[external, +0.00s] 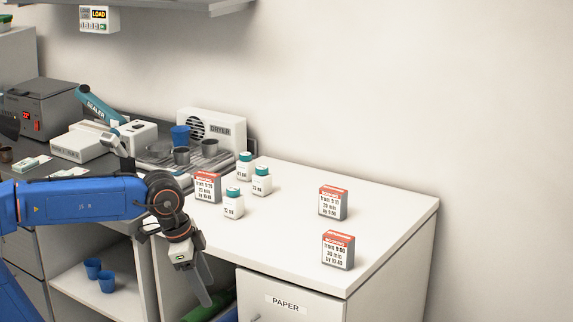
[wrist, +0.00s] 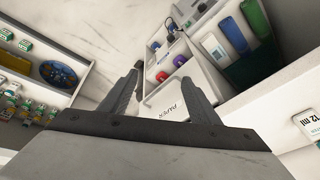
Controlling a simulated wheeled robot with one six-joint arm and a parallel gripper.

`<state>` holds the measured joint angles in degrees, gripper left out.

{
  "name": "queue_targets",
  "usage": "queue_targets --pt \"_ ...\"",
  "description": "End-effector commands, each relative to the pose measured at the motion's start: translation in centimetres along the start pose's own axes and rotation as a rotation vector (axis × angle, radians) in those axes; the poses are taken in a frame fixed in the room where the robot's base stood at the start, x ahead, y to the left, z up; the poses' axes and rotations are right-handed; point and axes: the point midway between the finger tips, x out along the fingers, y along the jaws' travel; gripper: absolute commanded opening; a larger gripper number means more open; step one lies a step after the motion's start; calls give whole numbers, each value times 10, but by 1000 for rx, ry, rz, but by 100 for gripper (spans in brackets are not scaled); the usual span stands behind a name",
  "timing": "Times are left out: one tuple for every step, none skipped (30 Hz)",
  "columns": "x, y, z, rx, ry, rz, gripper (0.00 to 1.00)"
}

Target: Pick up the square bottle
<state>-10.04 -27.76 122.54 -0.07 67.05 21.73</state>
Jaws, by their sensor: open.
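Three white square bottles with teal caps stand upright on the white counter: a front one (external: 233,205), a right one (external: 261,182) and a back one (external: 244,168). I cannot tell which one the task means. My gripper (external: 203,285) hangs in front of the counter's front edge, pointing down, left of and lower than the bottles. In the wrist view my gripper (wrist: 160,78) is open with nothing between its fingers. Part of a white labelled bottle (wrist: 308,124) shows at the right edge there, outside the fingers.
A dryer (external: 211,128) and cups are behind. Below is a PAPER drawer (external: 290,303). The counter's middle is clear.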

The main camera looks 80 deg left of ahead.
Motion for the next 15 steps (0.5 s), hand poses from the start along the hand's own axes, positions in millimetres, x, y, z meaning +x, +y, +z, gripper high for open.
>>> queue_targets --pt "-6 -14 -16 17 -12 -2 56" --pt "-10 -22 -23 30 -20 -2 56" --pt "-15 -32 -33 49 -29 -3 56" --pt "-18 -40 -40 63 -37 -2 56" --pt "-21 -48 -48 77 -44 -2 56" --pt "-25 -59 -57 96 -52 -1 56" --pt "-28 -68 -64 109 -60 0 56" --pt "-31 -77 -71 122 -65 1 56" --pt "-34 -88 -79 140 -75 3 56" --pt "-36 -97 -86 153 -81 4 56" --pt "-39 -106 -92 168 -88 6 56" --pt "-42 -118 -100 185 -96 8 56" --pt "-43 -127 -106 199 -104 12 56" --pt "-45 -136 -111 213 -110 14 56" --pt "-47 -149 -118 230 -118 18 56"
